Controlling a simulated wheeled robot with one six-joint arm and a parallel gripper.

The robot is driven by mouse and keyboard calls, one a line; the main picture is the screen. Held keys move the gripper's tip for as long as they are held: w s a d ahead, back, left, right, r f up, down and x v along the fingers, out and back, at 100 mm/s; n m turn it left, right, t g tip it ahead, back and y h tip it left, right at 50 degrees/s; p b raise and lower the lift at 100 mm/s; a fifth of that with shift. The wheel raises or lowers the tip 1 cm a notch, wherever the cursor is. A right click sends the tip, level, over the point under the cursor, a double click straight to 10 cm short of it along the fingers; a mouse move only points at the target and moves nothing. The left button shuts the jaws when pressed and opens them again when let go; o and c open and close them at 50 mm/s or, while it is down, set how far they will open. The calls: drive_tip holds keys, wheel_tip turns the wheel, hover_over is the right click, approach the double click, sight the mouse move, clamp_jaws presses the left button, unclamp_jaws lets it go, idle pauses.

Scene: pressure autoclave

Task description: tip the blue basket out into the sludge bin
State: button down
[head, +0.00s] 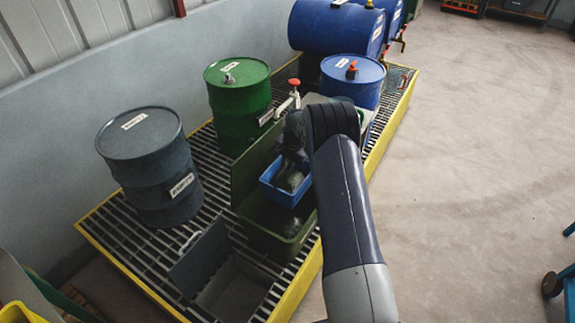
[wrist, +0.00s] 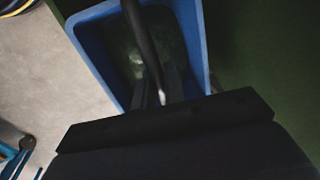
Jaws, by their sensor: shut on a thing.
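My gripper (head: 294,158) is shut on the blue basket (head: 277,194) at its side nearest my wrist. The basket hangs over an open green bin (head: 268,238), seemingly a little tilted, with dark greenish matter inside. In the wrist view the basket's blue wall (wrist: 93,52) frames this matter, and my dark fingers (wrist: 158,92) cross its near rim. The green bin's raised lid stands behind it. A grey bin (head: 236,292) with its lid up is at the lower left. I read no label naming the sludge bin. My arm hides the green bin's right side.
The bins stand on a yellow-edged grating (head: 140,262). A grey drum (head: 160,170) and a green drum (head: 238,105) stand behind, left of my gripper. A blue drum (head: 350,82) and a red-handled tap (head: 293,90) are beyond it. Open floor (head: 470,150) lies right.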

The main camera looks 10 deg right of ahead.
sight(275, 187)
drive_tip(key=shift+s+a+r+t+h+b, duration=0.5)
drive_tip(key=shift+r+t+h, duration=0.25)
drive_tip(key=shift+t+h, duration=0.05)
drive_tip(key=shift+s+f+t+h+b, duration=0.1)
drive_tip(key=shift+f+t+h+b, duration=0.2)
drive_tip(key=shift+f+b, duration=0.55)
drive_tip(key=f+b, duration=0.1)
drive_tip(key=b, duration=0.3)
drive_tip(key=shift+s+a+t+h, duration=0.25)
drive_tip(key=shift+a+t+h, duration=0.1)
drive_tip(key=shift+t+h, duration=0.05)
drive_tip(key=s+a+t+h+b, duration=0.1)
drive_tip(key=b, duration=0.7)
drive_tip(key=shift+r+n+t, duration=0.15)
drive_tip(key=shift+n+t, duration=0.15)
drive_tip(key=s+a+t+h+b, duration=0.1)
drive_tip(key=b, duration=0.9)
drive_tip(key=shift+s+a+f+h, duration=0.1)
drive_tip(key=shift+f+h, duration=0.1)
drive_tip(key=shift+h, duration=0.2)
drive_tip(key=s+a+f+t+h+b, duration=0.1)
drive_tip(key=t+b, duration=0.1)
drive_tip(key=b, duration=0.5)
drive_tip(key=shift+n, duration=0.3)
drive_tip(key=s+a+f+t+h+b, duration=0.1)
drive_tip(key=b, duration=1)
drive_tip(key=shift+s+f+t+h, duration=0.1)
drive_tip(key=shift+f+t+h, duration=0.1)
drive_tip(key=shift+t+h, duration=0.15)
